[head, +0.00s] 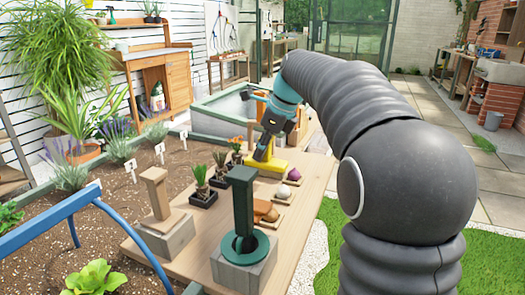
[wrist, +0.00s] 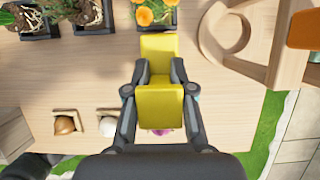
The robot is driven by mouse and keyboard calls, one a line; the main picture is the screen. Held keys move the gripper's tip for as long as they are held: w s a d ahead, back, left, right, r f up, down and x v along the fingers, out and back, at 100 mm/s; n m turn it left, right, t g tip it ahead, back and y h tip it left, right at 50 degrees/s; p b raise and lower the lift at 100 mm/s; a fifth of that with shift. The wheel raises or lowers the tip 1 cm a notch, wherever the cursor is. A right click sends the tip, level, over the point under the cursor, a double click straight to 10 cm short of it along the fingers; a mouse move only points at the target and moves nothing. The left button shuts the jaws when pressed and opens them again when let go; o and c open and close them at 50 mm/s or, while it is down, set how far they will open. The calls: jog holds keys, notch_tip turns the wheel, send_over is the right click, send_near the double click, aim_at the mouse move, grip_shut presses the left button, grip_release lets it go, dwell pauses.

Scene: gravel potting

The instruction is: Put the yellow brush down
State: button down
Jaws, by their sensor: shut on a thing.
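The yellow brush (head: 267,165) is at the far part of the wooden table (head: 185,262) in the head view, low over the top or touching it; I cannot tell which. The brush's underside is hidden.
Potted orange flowers (wrist: 155,12) stand just beyond the brush. A wooden ring-shaped piece (wrist: 232,62) is close on its right. Bulbs (wrist: 64,124) lie nearby. A dark green tool (head: 243,200) and a wooden tool (head: 157,193) stand on blocks nearer the front.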

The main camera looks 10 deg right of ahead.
aim_at(279, 163)
jog(key=c, duration=1)
grip_release()
jog(key=shift+f, duration=0.1)
jog(key=p+v, duration=0.1)
jog(key=v, duration=1.1)
